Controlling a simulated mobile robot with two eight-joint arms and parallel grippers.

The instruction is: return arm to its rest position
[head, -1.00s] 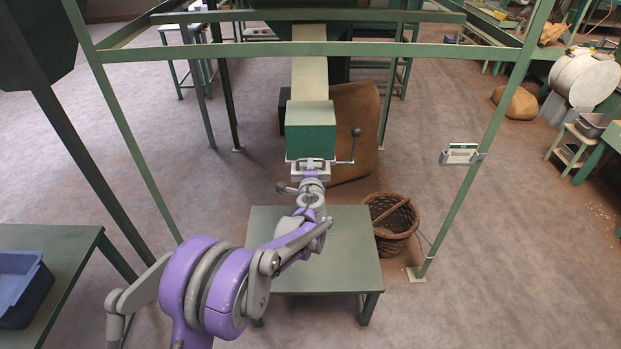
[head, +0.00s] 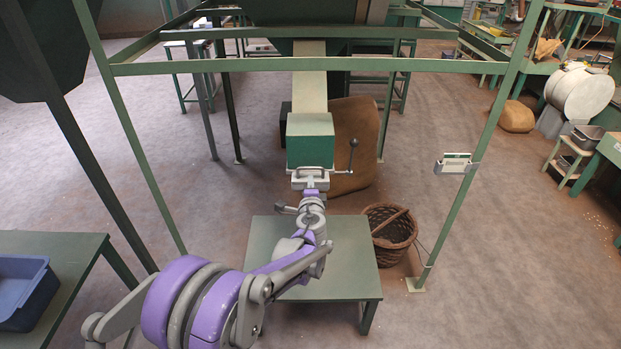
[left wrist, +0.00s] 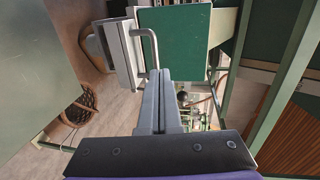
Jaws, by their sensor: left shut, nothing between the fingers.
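My left arm reaches from the lower left over the green table. My left gripper (head: 312,187) is shut and empty, just in front of the grey gate (head: 298,183) at the lower front of the green hopper chute box (head: 310,143). In the left wrist view the two grey fingers (left wrist: 160,75) are pressed together. Their tips are close to the gate's bar handle (left wrist: 152,42); I cannot tell whether they touch it. The green box front (left wrist: 177,35) is beyond. My right gripper is not in view.
A small green table (head: 345,280) stands bare under the arm. A wicker basket (head: 391,231) is at its right. A lever with a dark knob (head: 354,143) sticks out beside the box. Green frame posts (head: 447,221) stand around. A blue bin (head: 22,290) is at left.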

